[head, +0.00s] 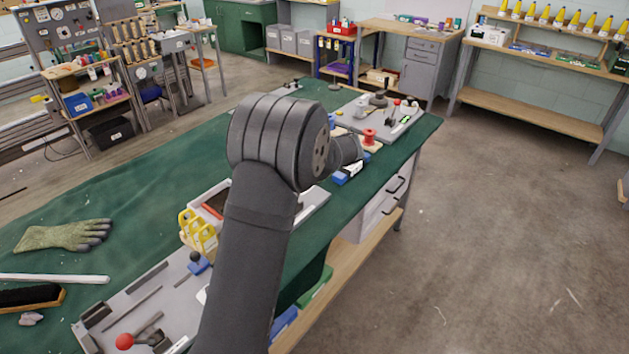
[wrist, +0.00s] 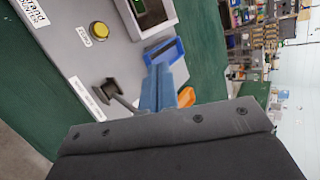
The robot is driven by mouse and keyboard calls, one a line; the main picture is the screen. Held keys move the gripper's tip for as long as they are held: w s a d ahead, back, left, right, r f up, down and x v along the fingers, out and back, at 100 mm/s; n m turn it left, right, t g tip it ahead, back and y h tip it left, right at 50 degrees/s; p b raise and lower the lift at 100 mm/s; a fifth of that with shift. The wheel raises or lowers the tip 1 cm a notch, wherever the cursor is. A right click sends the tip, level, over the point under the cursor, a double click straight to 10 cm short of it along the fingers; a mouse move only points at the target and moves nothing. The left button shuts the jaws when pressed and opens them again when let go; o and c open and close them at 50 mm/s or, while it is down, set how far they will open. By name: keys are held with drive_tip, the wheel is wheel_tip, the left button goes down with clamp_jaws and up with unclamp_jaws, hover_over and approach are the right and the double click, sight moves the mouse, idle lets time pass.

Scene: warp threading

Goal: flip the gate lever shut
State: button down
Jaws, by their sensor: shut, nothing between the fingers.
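In the wrist view, a grey panel (wrist: 75,62) carries a dark round-ended lever or knob (wrist: 109,88) with a thin rod that runs toward my gripper. Which labelled control is the gate lever cannot be read. My gripper (wrist: 161,72) shows as blue fingers, shut and empty, to the right of the dark lever and apart from its round end. A blue loop-shaped piece (wrist: 165,50) is at the fingertips; whether they touch it cannot be told. In the head view, my wrist hides the fingers and part of the bench near the far control panel (head: 350,118).
The wrist view shows a yellow button (wrist: 99,30), a small screen (wrist: 150,14) and an orange piece (wrist: 186,97). The head view shows a red spool (head: 369,136), a red-knobbed control (head: 125,341), a yellow rack (head: 197,232) and a glove (head: 65,235) on the green bench.

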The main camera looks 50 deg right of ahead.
drive_tip(key=s+d+f+m+t+h, duration=0.1)
drive_tip(key=s+d+f+m+h, duration=0.2)
drive_tip(key=s+m+h, duration=0.1)
drive_tip(key=s+d+f+m+t+h, duration=0.2)
drive_tip(key=s+d+f+m+h, duration=0.1)
drive_tip(key=s+h, duration=0.3)
drive_tip(key=shift+s+d+f+m+t+h, duration=0.3)
drive_tip(key=shift+s+d+m, duration=0.5)
drive_tip(key=shift+s, duration=0.45)
drive_tip(key=shift+w+a, duration=0.1)
drive_tip(key=shift+a, duration=0.05)
drive_tip(key=x, duration=0.9)
drive_tip(key=shift+w, duration=0.5)
drive_tip(key=shift+w+a+r, duration=0.15)
drive_tip(key=shift+a+r, duration=0.15)
drive_tip(key=shift+a, duration=0.5)
drive_tip(key=shift+w+a+r, duration=0.1)
drive_tip(key=shift+a+r, duration=0.15)
drive_tip(key=shift+a, duration=0.6)
